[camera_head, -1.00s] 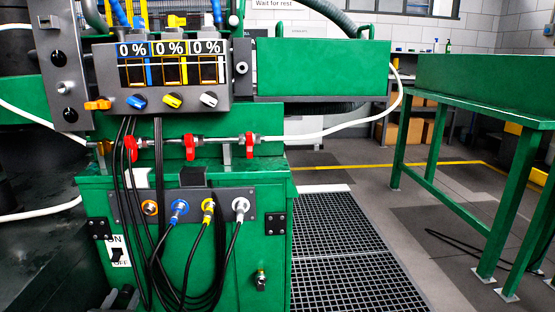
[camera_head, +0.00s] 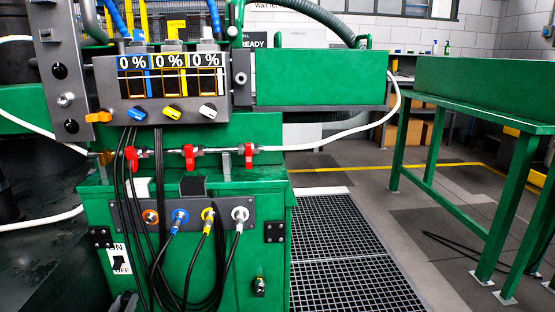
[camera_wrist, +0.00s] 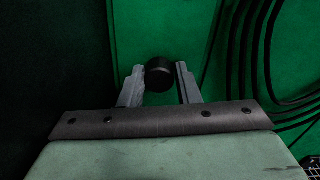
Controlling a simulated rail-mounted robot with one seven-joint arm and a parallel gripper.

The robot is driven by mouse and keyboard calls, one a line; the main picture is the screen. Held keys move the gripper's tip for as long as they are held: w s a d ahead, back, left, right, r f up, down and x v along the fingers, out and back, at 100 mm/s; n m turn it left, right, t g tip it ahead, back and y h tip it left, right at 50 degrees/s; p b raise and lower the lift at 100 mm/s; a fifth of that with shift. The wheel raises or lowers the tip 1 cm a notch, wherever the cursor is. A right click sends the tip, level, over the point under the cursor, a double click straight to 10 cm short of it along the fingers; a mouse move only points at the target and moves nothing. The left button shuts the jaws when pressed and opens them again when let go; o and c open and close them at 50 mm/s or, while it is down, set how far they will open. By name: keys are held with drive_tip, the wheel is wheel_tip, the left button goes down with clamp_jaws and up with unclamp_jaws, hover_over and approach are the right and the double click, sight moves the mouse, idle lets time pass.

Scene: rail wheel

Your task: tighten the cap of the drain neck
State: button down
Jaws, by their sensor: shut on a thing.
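In the wrist view, a round black cap (camera_wrist: 159,75) stands out against a green panel. My gripper (camera_wrist: 160,78) has its two grey fingers on either side of the cap, shut on it. The drain neck is hidden behind the cap, so I cannot tell how tight the cap sits. In the head view, a dark shape at the lower left, below the ON/OFF switch, is too small and cut off to make out. The cap cannot be made out there.
Black cables (camera_wrist: 265,50) hang right of my gripper in the wrist view. The green cabinet (camera_head: 215,270) carries cable sockets, an ON/OFF switch (camera_head: 119,260) and red valves (camera_head: 189,157). Floor grating (camera_head: 345,240) and a green table (camera_head: 480,95) are to the right.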

drive_tip(key=n+p, duration=0.2)
drive_tip(key=n, duration=0.1)
drive_tip(key=shift+s+d+p, duration=0.1)
drive_tip(key=shift+d+p, duration=0.05)
drive_tip(key=shift+p, duration=0.25)
drive_tip(key=shift+f+n, duration=0.1)
drive_tip(key=shift+n, duration=0.3)
drive_tip(key=shift+f, duration=0.15)
drive_tip(key=shift+p, duration=0.35)
drive_tip(key=shift+s+n+p, duration=0.1)
drive_tip(key=shift+n+p, duration=0.55)
drive_tip(key=shift+n, duration=0.15)
drive_tip(key=n+p, duration=0.1)
drive_tip(key=n, duration=0.1)
drive_tip(key=shift+a+r+n+p, duration=0.2)
drive_tip(key=shift+r+n+p, duration=0.1)
drive_tip(key=shift+p, duration=0.1)
drive_tip(key=shift+a+n+p, duration=0.15)
drive_tip(key=shift+n+p, duration=0.15)
drive_tip(key=shift+n, duration=0.6)
